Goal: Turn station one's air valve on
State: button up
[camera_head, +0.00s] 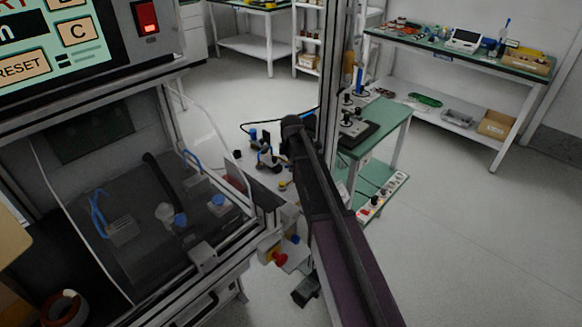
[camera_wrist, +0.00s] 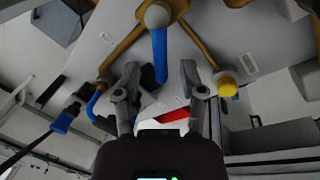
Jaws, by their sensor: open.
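In the wrist view a grey valve body (camera_wrist: 157,15) with a blue lever (camera_wrist: 160,58) sits on a light grey panel (camera_wrist: 110,45). The lever points down in the picture. My gripper (camera_wrist: 160,74) is open, with one finger on each side of the lever's end. I cannot tell whether either finger touches it. Brown pipes run out from the valve. In the head view my arm reaches to the pale plate with fittings (camera_head: 266,157) beside the test station (camera_head: 185,62); the fingers cannot be made out there.
A yellow-capped fitting (camera_wrist: 227,87) is close to the right finger. Blue hose fittings (camera_wrist: 66,118) are at the left. In the head view a red emergency button (camera_head: 279,258) is below the plate, and a green-topped table (camera_head: 385,125) stands right of my arm.

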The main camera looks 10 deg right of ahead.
jog(key=shift+f, duration=0.1)
dwell(0.3)
grip_shut()
jog(key=shift+w, duration=0.15)
jog(key=m, duration=0.1)
jog(key=w+m, duration=0.1)
jog(key=m, duration=0.1)
jog(key=m+h, duration=0.1)
jog(key=shift+w+d+m, duration=0.2)
jog(key=shift+w+m, duration=0.2)
jog(key=shift+w+d+m+g+h, duration=0.15)
jog(key=shift+w+d+m, duration=0.1)
jog(key=shift+m, duration=0.6)
jog(key=shift+w+d+m+g+h, duration=0.1)
jog(key=shift+w+d+m+g, duration=0.1)
jog(key=shift+m, duration=0.6)
jog(key=shift+w+d+m+g+h, duration=0.15)
jog(key=shift+w+m, duration=0.1)
jog(key=shift+m, duration=0.6)
grip_release()
